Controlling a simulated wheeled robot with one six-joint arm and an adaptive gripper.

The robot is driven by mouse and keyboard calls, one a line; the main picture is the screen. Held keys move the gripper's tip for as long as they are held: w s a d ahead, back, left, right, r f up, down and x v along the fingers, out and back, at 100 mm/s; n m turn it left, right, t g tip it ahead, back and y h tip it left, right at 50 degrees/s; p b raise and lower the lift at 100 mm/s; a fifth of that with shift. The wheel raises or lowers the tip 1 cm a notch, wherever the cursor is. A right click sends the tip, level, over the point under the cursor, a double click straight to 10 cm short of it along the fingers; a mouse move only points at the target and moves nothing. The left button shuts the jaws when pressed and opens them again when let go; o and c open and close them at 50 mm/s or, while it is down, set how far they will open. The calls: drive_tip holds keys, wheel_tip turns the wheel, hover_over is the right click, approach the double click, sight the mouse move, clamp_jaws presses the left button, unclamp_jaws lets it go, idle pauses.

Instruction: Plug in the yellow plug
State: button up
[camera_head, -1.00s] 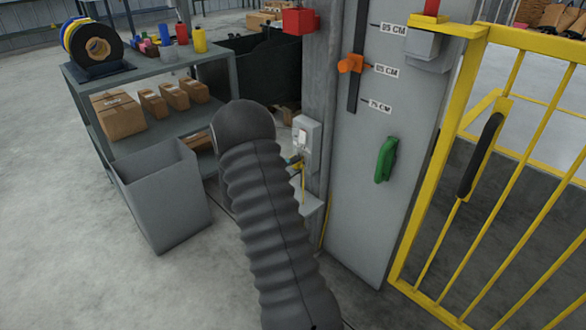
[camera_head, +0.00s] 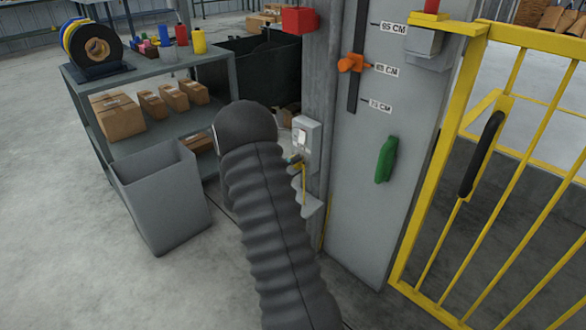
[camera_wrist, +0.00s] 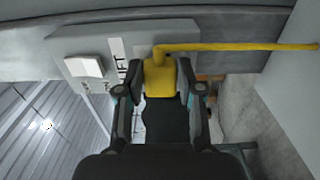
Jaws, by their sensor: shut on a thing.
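The yellow plug (camera_wrist: 160,77) is between the two fingers of my gripper (camera_wrist: 160,88) in the wrist view, and the fingers are shut on it. Its yellow cable (camera_wrist: 240,46) bends off to the right. The plug lies against or just in front of a grey box (camera_wrist: 139,45) marked LIFT, with a white switch (camera_wrist: 84,66) on the left. The plug's front end and any socket are hidden, so I cannot tell whether it is inserted. In the head view the grey box (camera_head: 312,137) is on the column, and my arm mostly hides the gripper below it.
A grey panel (camera_head: 370,190) with a green handle (camera_head: 386,159) and an orange knob (camera_head: 350,63) stands right of the box. A yellow gate (camera_head: 445,170) is further right. A grey bin (camera_head: 165,200) and a shelf with cartons (camera_head: 117,116) stand left.

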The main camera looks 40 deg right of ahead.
drive_tip(key=shift+d, duration=0.3)
drive_tip(key=o, duration=1.1)
drive_tip(key=shift+o, duration=0.2)
drive_tip(key=s+a, duration=0.1)
drive_tip(key=a, duration=1.1)
